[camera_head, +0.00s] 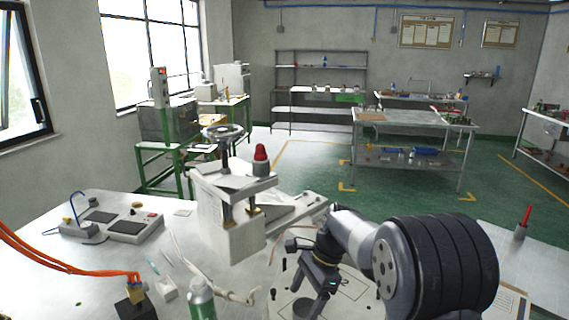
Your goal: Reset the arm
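My arm enters at the lower right, with a large dark ribbed joint nearest the camera and a pale grey link reaching left. My gripper (302,303) is dark and small at its end, pointing down over the light workbench (110,278). It is just in front of and to the right of the white wax injection machine (233,222). The fingers are small and partly lost against dark marks on the surface below. I cannot tell whether they are open or hold anything.
A green-labelled bottle (202,303), a brass-topped dark block (136,303) with orange cables and a small white block (167,289) stand on the bench's near side. A grey two-pad device (130,228) is at left. Green floor (400,205) lies beyond, before a metal table (415,118).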

